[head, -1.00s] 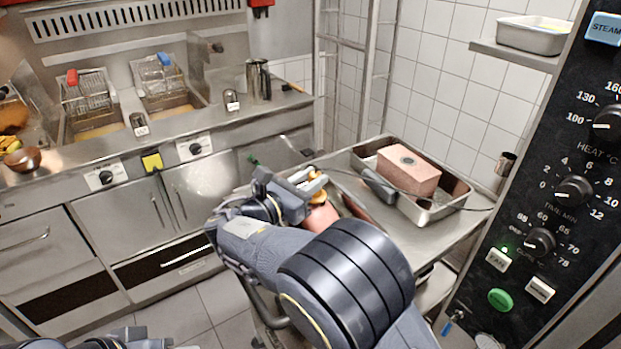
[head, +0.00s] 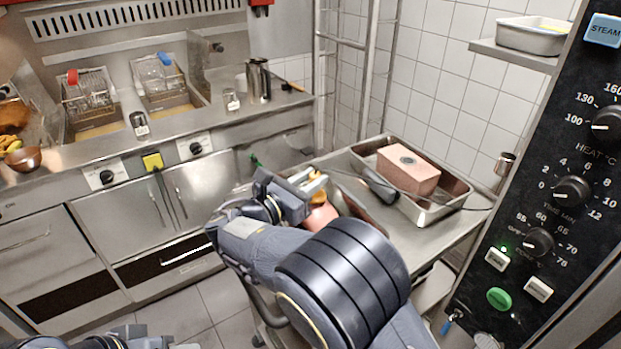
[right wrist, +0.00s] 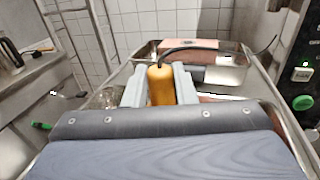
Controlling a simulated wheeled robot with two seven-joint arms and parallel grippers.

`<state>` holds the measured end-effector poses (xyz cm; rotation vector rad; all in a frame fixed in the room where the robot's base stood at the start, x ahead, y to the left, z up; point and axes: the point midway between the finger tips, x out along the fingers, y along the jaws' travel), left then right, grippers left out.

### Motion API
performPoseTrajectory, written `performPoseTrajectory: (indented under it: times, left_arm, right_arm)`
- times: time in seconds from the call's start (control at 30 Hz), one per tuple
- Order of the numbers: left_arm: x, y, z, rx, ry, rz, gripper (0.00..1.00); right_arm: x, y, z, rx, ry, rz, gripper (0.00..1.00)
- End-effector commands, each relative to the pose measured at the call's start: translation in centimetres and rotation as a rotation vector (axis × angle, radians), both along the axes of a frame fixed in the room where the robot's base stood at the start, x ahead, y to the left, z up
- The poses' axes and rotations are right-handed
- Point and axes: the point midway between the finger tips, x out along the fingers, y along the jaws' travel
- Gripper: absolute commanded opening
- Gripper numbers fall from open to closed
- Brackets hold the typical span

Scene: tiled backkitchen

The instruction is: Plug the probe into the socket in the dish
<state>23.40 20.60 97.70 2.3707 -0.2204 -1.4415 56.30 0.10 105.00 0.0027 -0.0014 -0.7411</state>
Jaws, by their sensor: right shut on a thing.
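The probe (right wrist: 160,85) shows an orange-yellow handle with a black cable arching from its far end to the right. My right gripper (right wrist: 159,88) is shut on that handle; its grey fingers stand on both sides of it. In the head view my right gripper (head: 308,186) is left of the dish, over the near left part of the steel table. The steel dish (head: 437,213) holds a pink block (head: 410,174) with a dark round socket (head: 407,160) on top. The probe is apart from the socket. Part of my left gripper (head: 130,337) shows at the bottom edge; its fingers are hidden.
A dark cylindrical thing (head: 380,186) leans at the dish's left end. The steel table (head: 425,240) has free room in front of the dish. A black control panel (head: 545,170) stands at right. Fryers and a counter (head: 75,165) are at left.

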Motion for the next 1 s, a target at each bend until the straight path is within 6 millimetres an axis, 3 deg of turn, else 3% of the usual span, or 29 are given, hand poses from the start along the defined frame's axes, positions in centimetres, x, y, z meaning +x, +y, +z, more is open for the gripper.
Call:
performPoseTrajectory:
  times: [1.0]
  left_arm:
    - [0.00, 0.00, 0.56, 0.000, 0.000, 0.000, 0.36]
  right_arm:
    - [0.00, -0.01, 0.00, 0.000, 0.000, 0.000, 0.01]
